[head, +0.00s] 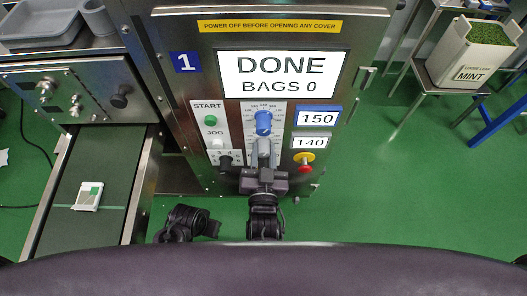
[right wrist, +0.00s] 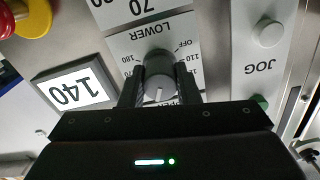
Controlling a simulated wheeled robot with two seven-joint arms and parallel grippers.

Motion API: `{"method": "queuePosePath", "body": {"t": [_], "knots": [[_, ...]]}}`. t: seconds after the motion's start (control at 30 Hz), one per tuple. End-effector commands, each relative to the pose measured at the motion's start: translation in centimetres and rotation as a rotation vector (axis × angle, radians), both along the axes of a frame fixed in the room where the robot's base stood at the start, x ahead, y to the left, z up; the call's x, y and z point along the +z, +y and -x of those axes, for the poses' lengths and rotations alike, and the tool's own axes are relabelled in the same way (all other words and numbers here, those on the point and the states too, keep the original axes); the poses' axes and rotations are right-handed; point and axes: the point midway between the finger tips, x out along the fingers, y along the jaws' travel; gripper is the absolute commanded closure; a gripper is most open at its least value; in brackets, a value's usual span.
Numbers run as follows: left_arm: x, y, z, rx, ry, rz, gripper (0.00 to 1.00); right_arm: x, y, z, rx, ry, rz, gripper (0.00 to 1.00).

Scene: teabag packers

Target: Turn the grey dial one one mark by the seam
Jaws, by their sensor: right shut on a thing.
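The grey dial (head: 263,147) sits on the machine's front panel, below a blue dial (head: 263,122). In the right wrist view the grey dial (right wrist: 158,72) shows upside down under the label LOWER, with a scale around it and a white pointer line. My right gripper (head: 264,160) is shut on the grey dial, with one finger on each side of it in the right wrist view (right wrist: 160,88). The small display (head: 310,142) beside it reads 140. My left gripper's fingers do not show; only a dark arm part appears low in the head view.
A red and yellow stop button (head: 304,160) is right of the dial. A green START button (head: 210,120) and a JOG button (head: 217,143) are to the left. The big screen (head: 281,76) reads DONE, BAGS 0. A conveyor (head: 68,170) carries a teabag packet (head: 88,196).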

Motion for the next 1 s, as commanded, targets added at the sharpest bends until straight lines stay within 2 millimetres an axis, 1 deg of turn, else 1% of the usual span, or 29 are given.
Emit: {"method": "queuePosePath", "body": {"t": [0.23, 0.67, 0.7, 0.83, 1.0], "knots": [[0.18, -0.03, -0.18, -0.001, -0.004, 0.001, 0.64, -0.04, -0.02, 0.00, -0.001, 0.001, -0.063, 0.94], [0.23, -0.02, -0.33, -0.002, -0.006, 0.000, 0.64, -0.03, -0.01, 0.00, -0.001, 0.001, -0.072, 0.94], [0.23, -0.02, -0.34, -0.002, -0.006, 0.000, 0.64, -0.03, -0.01, 0.00, -0.001, 0.001, -0.072, 0.66], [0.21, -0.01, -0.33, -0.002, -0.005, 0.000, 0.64, -0.03, -0.01, 0.00, 0.000, 0.001, -0.072, 0.49], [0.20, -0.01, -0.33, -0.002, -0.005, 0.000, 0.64, -0.02, -0.01, 0.00, 0.000, 0.001, -0.071, 0.49]]}}
